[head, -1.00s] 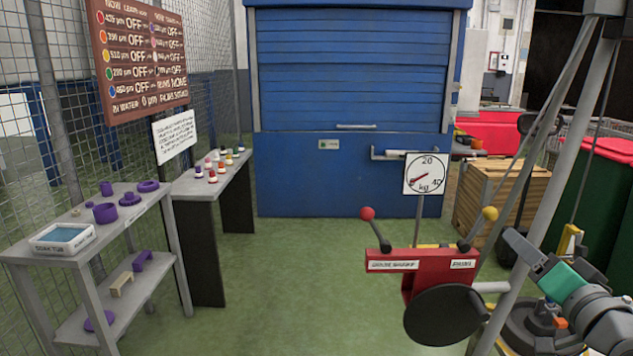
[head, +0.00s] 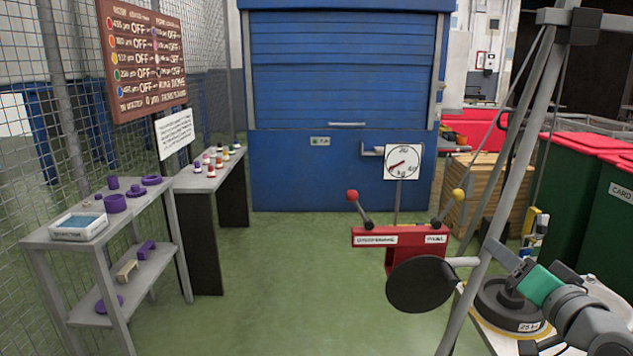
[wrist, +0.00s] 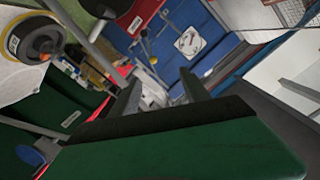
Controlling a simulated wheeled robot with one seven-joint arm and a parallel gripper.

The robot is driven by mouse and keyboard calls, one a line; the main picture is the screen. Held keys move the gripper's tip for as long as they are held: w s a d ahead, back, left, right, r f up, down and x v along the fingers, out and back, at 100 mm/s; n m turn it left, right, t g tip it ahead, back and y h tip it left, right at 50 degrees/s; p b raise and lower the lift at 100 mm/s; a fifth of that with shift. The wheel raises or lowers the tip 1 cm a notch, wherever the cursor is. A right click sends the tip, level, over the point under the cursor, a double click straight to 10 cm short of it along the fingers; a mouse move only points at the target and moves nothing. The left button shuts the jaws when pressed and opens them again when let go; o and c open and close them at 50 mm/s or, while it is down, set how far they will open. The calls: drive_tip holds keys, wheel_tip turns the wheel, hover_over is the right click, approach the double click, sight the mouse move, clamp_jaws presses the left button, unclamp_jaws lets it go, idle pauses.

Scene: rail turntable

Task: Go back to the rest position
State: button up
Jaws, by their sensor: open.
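My gripper (head: 502,252) is at the lower right of the head view, at the end of my arm with a teal band. It points up and left, and it appears in front of or beside the slanted grey post; I cannot tell the gap. In the wrist view my gripper (wrist: 160,92) shows two dark fingers spread apart with nothing between them. A broad dark green surface fills the bottom of that view.
A red lever unit (head: 372,238) with a black disc (head: 421,285) stands ahead. A round weight (head: 508,308) sits by the grey post (head: 493,220). Green bins (head: 600,200) are right, a grey shelf (head: 60,236) left, a blue shutter (head: 345,90) behind. Green floor between is clear.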

drive_tip(key=a+f+n+g+y+p, duration=0.2)
drive_tip(key=a+f+n+g+p, duration=0.2)
drive_tip(key=a+g+p, duration=0.55)
drive_tip(key=s+a+f+n+g+h+p, duration=0.2)
drive_tip(key=s+a+g+p, duration=0.2)
drive_tip(key=s+a+p, duration=0.5)
drive_tip(key=s, duration=0.3)
drive_tip(key=shift+s+a+n, duration=0.2)
drive_tip(key=shift+s+n, duration=0.05)
drive_tip(key=shift+n, duration=0.15)
